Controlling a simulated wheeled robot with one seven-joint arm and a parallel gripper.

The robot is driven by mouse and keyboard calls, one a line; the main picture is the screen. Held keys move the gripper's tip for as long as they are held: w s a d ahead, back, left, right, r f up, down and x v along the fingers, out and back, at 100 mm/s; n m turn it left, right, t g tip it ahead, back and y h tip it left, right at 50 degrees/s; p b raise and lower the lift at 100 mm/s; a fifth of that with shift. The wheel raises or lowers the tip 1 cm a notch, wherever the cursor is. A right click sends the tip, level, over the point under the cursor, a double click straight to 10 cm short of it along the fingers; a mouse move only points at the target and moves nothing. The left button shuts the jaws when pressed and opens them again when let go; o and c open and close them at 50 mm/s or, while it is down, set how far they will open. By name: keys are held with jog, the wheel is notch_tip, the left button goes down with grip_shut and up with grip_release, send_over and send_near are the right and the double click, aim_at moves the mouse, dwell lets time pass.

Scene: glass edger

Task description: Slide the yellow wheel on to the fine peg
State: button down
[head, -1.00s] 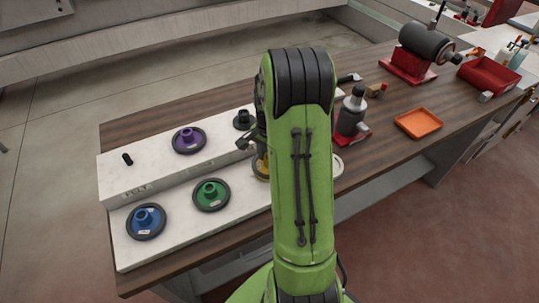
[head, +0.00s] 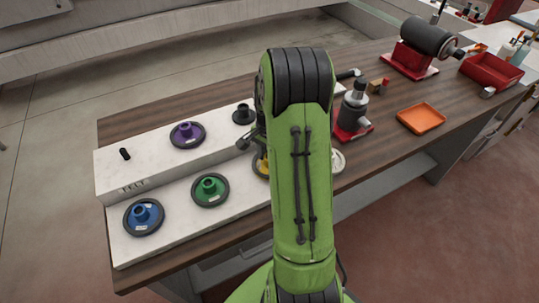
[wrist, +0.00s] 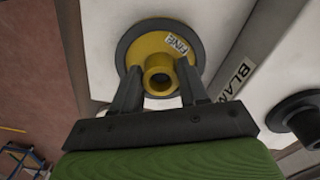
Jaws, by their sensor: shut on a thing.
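The yellow wheel (wrist: 188,63) has a dark rim, a raised hub and a label reading FINE. In the wrist view my gripper (wrist: 160,76) has one finger on each side of the hub and is shut on it. In the head view only a sliver of the yellow wheel (head: 261,166) shows beside my arm, over the lower white ledge (head: 170,243). I cannot tell whether it touches the ledge. I cannot tell which peg is the fine one.
A purple wheel (head: 187,135) and a black hubbed piece (head: 243,115) are on the raised ledge. Blue (head: 144,217) and green (head: 210,190) wheels lie on the lower ledge. A grey-and-red machine (head: 353,112) and an orange tray (head: 420,118) stand right of my arm, which hides the middle.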

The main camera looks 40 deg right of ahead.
jog(key=shift+f, duration=0.15)
jog(key=c, duration=0.5)
grip_release()
notch_tip(320, 180, up, 16)
jog(key=p, duration=0.2)
jog(key=shift+f, duration=0.15)
